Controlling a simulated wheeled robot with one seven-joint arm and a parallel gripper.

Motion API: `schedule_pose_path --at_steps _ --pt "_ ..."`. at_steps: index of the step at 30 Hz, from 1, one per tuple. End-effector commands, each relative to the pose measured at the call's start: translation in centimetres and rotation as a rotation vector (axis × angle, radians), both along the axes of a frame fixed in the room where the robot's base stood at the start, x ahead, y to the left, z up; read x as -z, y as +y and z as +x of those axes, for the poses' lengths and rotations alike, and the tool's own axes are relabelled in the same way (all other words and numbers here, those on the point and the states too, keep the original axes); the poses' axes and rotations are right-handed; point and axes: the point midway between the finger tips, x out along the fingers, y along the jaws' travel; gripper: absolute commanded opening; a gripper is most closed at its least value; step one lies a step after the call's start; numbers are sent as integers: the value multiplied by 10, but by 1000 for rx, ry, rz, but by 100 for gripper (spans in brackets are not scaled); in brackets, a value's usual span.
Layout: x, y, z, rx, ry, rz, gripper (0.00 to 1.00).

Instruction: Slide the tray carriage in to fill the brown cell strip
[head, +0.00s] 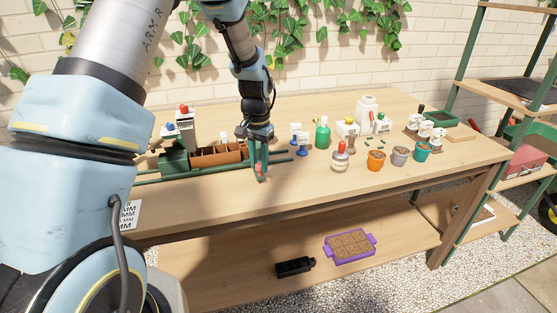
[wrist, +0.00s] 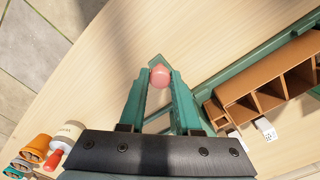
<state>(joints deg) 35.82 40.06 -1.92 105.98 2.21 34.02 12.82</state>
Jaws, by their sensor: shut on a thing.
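The brown cell strip (head: 220,155) lies along green rails on the bench, left of my gripper (head: 261,175) in the head view. A green block (head: 174,163), seemingly part of the tray carriage, stands at the strip's left end. In the wrist view, the strip (wrist: 262,84) shows open cells at right, beside a green rail (wrist: 232,68). My green fingers close around a round pink knob (wrist: 160,76), in front of the strip and apart from it. Whether the knob joins the carriage is hidden. My fingers block part of the strip's right end in the head view.
Right of my gripper stand blue-topped pieces (head: 302,146), a green bottle (head: 322,133), a red-topped jar (head: 340,157) and small pots, including an orange one (head: 376,161). A purple tray (head: 350,246) lies on the lower shelf. The bench front is mostly clear.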

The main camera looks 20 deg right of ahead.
Motion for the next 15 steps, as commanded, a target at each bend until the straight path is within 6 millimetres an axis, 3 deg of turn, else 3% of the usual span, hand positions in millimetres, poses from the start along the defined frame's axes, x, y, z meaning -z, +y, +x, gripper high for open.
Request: schedule_pose_path --at_steps 6,15 --pt "0 64 9 -7 -1 1 0" --pt "-1 138 17 -5 -1 0 0"
